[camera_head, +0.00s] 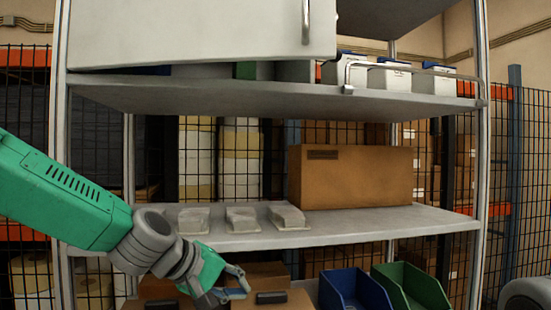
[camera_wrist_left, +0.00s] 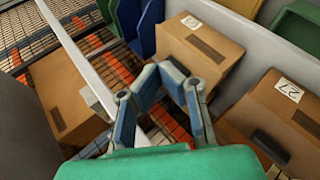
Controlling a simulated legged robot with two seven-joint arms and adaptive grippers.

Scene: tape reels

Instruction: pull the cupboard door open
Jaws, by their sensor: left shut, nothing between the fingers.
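The cupboard door (camera_head: 190,30) is a pale grey panel at the top of the head view, with an upright metal handle (camera_head: 306,20) near its right edge. Its lower edge runs at a slant to the shelf below, and its top is cut off. It does not show in the left wrist view. My left gripper (camera_head: 232,288) is low in the head view, well below the door and handle, near cardboard boxes. In the left wrist view its fingertips (camera_wrist_left: 160,73) meet with nothing between them. My right gripper is not in view.
White cartons (camera_head: 390,75) stand on the upper shelf behind a thin metal rail. Below are a blue bin (camera_head: 350,290) and a green bin (camera_head: 412,287). Cardboard boxes (camera_wrist_left: 200,42) surround my left gripper.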

